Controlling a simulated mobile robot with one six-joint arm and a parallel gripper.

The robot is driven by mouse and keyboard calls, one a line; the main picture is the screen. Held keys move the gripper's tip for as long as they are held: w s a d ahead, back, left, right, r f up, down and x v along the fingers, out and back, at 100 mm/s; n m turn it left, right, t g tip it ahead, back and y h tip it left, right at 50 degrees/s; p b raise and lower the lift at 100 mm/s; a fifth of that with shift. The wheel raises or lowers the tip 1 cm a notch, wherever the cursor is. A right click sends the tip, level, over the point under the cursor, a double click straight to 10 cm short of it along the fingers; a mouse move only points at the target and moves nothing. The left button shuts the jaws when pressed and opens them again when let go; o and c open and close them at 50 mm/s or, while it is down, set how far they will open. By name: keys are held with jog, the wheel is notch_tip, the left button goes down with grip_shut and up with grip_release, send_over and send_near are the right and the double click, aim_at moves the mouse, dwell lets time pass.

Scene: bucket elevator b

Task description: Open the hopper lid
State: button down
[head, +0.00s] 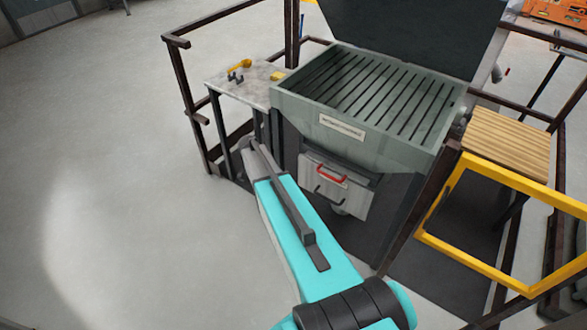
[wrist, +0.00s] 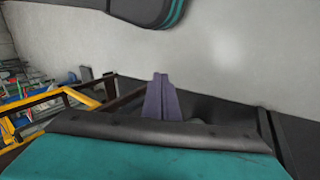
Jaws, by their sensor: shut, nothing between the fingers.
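The hopper (head: 365,130) is a grey-green box with a slatted grate (head: 370,90) across its open top. Its lid (head: 405,35) is a dark flat panel that stands raised at the back edge, tilted up and away from the grate. The lid's top runs out of the head view. My gripper (wrist: 160,97) shows in the wrist view as narrow purple-grey fingers, shut together with nothing between them. In the head view my teal arm crosses the front of the hopper, and I cannot make out the gripper there. The wrist view does not clearly show the hopper or lid.
A small side table (head: 246,88) left of the hopper holds yellow and dark small items. A slatted wooden board (head: 507,142) and a yellow frame (head: 470,262) are at the right. Dark railings (head: 180,85) surround the hopper. The floor at the left is clear.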

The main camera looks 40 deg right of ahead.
jog(key=s+a+f+n+b, duration=0.1)
jog(key=s+a+f+n, duration=0.7)
jog(key=s+a, duration=0.3)
jog(key=s+a+f+n+y+b, duration=0.1)
jog(key=s+a+f+n+b, duration=0.1)
jog(key=s+a+f+n, duration=0.6)
jog(key=shift+s+a+f+n+t, duration=0.3)
jog(key=shift+s+a+f, duration=1)
jog(key=shift+s, duration=2.55)
jog(key=shift+r, duration=0.1)
jog(key=shift+s, duration=0.15)
